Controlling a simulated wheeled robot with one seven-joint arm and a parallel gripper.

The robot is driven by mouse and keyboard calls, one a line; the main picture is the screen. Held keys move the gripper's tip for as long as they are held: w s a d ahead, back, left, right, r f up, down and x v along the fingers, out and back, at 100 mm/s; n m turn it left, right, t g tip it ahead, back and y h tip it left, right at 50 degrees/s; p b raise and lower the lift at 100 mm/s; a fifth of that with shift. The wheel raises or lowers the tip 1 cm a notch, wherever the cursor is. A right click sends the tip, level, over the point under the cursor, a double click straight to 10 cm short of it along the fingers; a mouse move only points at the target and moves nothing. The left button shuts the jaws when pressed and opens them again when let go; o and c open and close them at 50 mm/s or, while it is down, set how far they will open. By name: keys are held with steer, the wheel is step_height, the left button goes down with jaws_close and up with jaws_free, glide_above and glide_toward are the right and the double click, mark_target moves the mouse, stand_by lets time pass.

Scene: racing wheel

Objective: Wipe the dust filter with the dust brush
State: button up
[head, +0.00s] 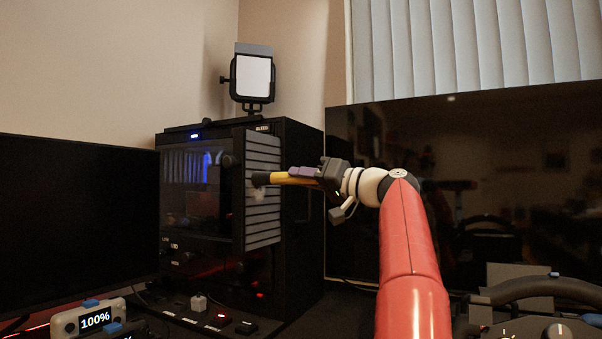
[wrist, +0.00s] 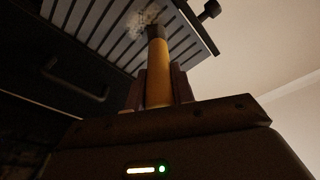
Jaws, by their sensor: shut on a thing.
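My gripper (head: 312,173) is shut on the yellow handle of the dust brush (head: 288,179), and the brush points left with its dark end at the dust filter. The brush also shows in the wrist view (wrist: 158,75), between the two fingers. The dust filter (head: 262,215) is a grey slatted panel standing out from the front of the black computer case. In the wrist view the filter (wrist: 95,25) has a pale dusty patch (wrist: 147,20) right by the brush tip. The brush end overlaps the filter in both views; I cannot tell whether it touches.
The black computer case (head: 297,200) stands behind the filter, with a light panel (head: 253,78) on top. A dark monitor (head: 70,235) is at the left and a large dark screen (head: 470,160) at the right. A steering wheel (head: 540,290) and small devices (head: 85,318) sit in front.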

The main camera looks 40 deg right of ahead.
steer(key=shift+w+d+p, duration=1.4)
steer(key=shift+d+p, duration=1.15)
steer(key=shift+d, duration=0.7)
steer(key=s+a+b, duration=0.4)
steer(key=a+b, duration=0.5)
steer(key=a, duration=0.1)
steer(key=shift+s, duration=0.1)
steer(key=shift+d+r+b+v, duration=0.15)
steer(key=shift+r+b+v, duration=0.05)
steer(key=shift+v, duration=1.25)
steer(key=shift+d+r+b+v, duration=0.1)
steer(key=shift+r+b+v, duration=0.1)
steer(key=shift+v, duration=1.3)
